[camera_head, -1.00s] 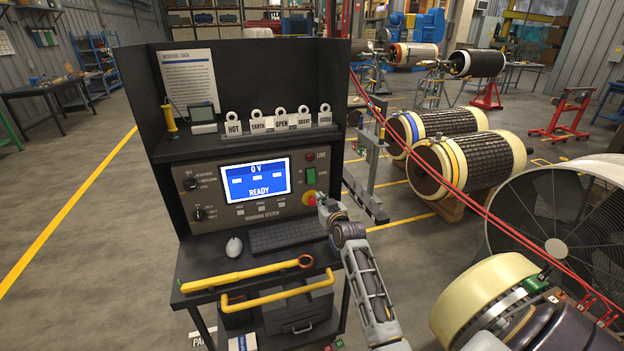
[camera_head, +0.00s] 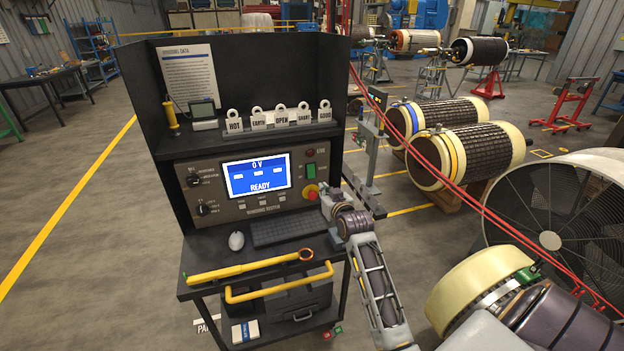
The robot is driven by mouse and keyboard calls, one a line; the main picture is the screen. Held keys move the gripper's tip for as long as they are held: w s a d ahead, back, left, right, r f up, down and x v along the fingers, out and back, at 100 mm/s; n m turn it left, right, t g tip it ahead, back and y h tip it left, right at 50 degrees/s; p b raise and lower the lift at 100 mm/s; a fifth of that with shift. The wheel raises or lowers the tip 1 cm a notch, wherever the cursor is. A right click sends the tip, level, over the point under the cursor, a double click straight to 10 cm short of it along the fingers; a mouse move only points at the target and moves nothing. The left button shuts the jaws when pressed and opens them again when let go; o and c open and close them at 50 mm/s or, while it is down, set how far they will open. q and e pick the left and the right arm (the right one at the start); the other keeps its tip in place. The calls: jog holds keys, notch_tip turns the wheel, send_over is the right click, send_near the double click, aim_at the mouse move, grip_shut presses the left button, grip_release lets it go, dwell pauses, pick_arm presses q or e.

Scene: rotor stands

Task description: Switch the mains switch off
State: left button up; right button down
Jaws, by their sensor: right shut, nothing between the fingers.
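The winding tester panel (camera_head: 240,208) stands in a black cabinet on a cart. A green switch (camera_head: 310,171), which looks like the mains switch, sits at the panel's right side. Whether it is on or off is too small to tell. The screen (camera_head: 256,177) is lit and reads "0 V" and "READY". A red button on a yellow base (camera_head: 311,192) is just below the green switch. My right gripper (camera_head: 324,198) is shut and empty, just right of and below the red button. I cannot tell whether it touches the panel. My left gripper is out of view.
A keyboard (camera_head: 289,230), a mouse (camera_head: 236,241) and a yellow probe (camera_head: 249,266) lie on the cart's shelf. Labelled tags (camera_head: 281,119) stand above the panel. Red cables (camera_head: 424,165) run down at the right, near rotors (camera_head: 466,158) and a large fan (camera_head: 560,222).

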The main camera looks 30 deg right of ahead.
aim_at(310, 176)
jog(key=shift+w, duration=0.15)
dwell(0.4)
jog(key=shift+p+x, duration=0.8)
jog(key=shift+x, duration=6.1)
jog(key=shift+d, duration=0.1)
jog(key=shift+f, duration=0.1)
jog(key=shift+f+b, duration=0.1)
jog(key=shift+b, duration=0.45)
